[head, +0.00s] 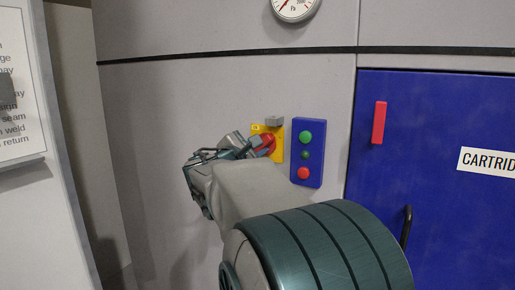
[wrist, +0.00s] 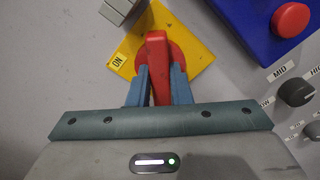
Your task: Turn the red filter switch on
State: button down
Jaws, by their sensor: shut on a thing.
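The red filter switch (wrist: 157,50) is a rotary handle on a yellow plate (wrist: 196,40) fixed to the grey wall panel. In the wrist view its handle runs nearly straight up and down in the picture. The "ON" label (wrist: 118,60) is at the plate's left side. My gripper (wrist: 160,75) has its two blue-grey fingers on either side of the handle, shut on it. The lower part of the yellow plate is hidden by my gripper in the wrist view.
A blue button box (head: 308,152) with green and red buttons is close right of the switch. A grey block (head: 274,121) sits at the plate's top. Black knobs (wrist: 296,92) show in the wrist view. A blue cabinet door (head: 440,130) with a red handle (head: 379,122) is farther right.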

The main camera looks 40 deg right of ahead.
jog(key=n+p, duration=0.3)
jog(key=n, duration=0.5)
jog(key=shift+n+p, duration=0.3)
dwell(0.3)
jog(key=c, duration=1.3)
grip_release()
jog(key=shift+a, duration=0.1)
jog(key=b+v, duration=0.2)
jog(key=v, duration=1.1)
jog(key=shift+s+a, duration=0.1)
jog(key=shift+a, duration=0.25)
